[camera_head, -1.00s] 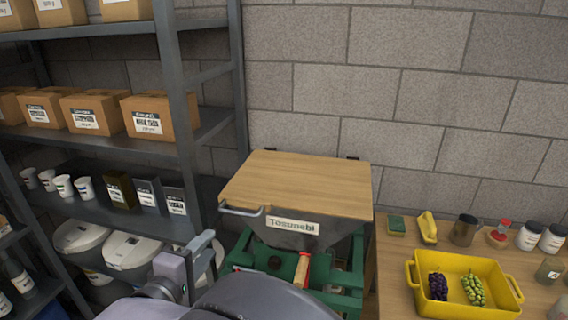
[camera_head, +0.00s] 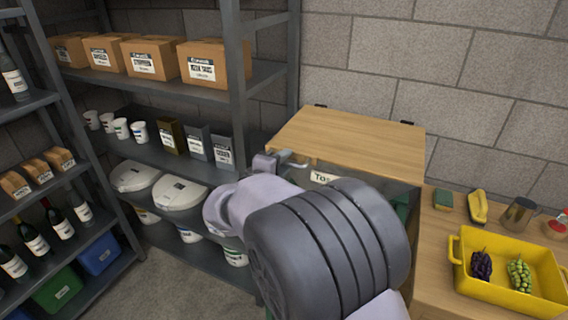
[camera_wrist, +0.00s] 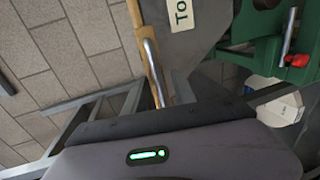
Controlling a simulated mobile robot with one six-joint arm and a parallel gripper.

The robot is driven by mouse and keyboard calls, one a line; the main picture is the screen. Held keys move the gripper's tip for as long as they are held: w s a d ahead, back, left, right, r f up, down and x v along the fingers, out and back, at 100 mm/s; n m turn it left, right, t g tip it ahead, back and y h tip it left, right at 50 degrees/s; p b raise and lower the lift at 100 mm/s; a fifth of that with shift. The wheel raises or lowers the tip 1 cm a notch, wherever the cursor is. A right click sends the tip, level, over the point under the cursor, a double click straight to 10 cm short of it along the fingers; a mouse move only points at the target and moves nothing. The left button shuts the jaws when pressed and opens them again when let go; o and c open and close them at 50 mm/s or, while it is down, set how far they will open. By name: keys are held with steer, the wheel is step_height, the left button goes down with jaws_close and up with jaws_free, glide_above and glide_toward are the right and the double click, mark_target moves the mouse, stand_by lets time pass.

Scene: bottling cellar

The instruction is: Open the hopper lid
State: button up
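The hopper lid (camera_head: 350,141) is a flat wooden board lying shut on the grey hopper, with hinges at its back edge by the wall. Its metal bar handle (camera_head: 292,160) sticks out at the front left corner; the bar (camera_wrist: 152,72) also shows in the wrist view, beside the lid's wooden edge (camera_wrist: 137,25). My gripper (camera_head: 268,162) is at the handle's left end, very close to it. The fingers are small and partly hidden by my arm, so I cannot tell whether they touch or enclose the bar. The hopper's name label (camera_head: 322,178) is partly covered by my arm.
A grey shelf (camera_head: 235,100) with boxes stands close at left. Bare floor (camera_head: 190,285) shows below it.

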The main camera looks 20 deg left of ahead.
jaws_close()
stand_by(1.4)
